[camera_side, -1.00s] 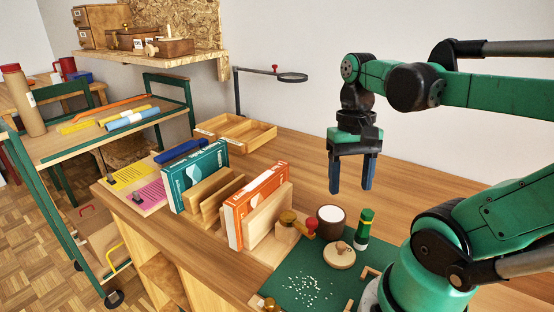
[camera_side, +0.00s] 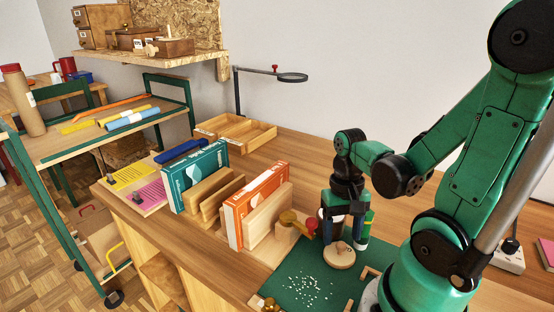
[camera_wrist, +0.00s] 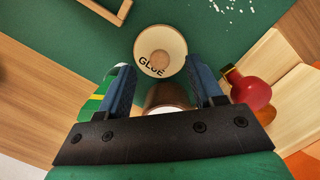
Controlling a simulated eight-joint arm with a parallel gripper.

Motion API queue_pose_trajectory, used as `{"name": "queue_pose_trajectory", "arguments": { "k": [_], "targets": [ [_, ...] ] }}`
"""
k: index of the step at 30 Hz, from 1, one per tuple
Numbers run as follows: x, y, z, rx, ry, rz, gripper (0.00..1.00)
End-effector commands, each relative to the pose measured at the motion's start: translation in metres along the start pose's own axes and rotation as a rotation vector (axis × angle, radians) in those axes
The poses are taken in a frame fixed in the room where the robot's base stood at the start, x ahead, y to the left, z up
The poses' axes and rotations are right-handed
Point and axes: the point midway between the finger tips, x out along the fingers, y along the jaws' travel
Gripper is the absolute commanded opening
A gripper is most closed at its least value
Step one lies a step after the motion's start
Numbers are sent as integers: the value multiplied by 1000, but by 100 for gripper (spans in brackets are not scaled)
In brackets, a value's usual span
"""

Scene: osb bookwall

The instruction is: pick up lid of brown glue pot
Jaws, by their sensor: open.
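The lid (camera_side: 339,257) is a pale wooden disc with a knob. It lies on the green mat (camera_side: 290,270). In the wrist view the lid (camera_wrist: 161,50) shows the word GLUE around its knob. My gripper (camera_side: 343,242) points down just over the lid's far side in the side view. In the wrist view my gripper (camera_wrist: 164,80) is open, with one blue finger each side and the lid's disc just beyond the fingertips. The brown glue pot (camera_wrist: 168,98) shows between the fingers, partly hidden by the gripper body. In the side view the pot is mostly hidden behind my gripper.
A green glue stick (camera_wrist: 112,88) stands close beside one finger. A red-knobbed tool (camera_wrist: 250,90) is close to the other finger; it also shows in the side view (camera_side: 300,224). An orange book (camera_side: 262,205) stands to the left. White bits (camera_side: 306,288) lie on the mat.

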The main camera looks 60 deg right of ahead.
Motion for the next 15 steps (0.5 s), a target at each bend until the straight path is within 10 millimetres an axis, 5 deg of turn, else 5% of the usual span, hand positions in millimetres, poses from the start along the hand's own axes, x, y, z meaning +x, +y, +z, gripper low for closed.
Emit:
{"name": "queue_pose_trajectory", "arguments": {
  "k": [15],
  "targets": [
    [20, 0, 1, 0, 0, 0, 60]
  ]
}}
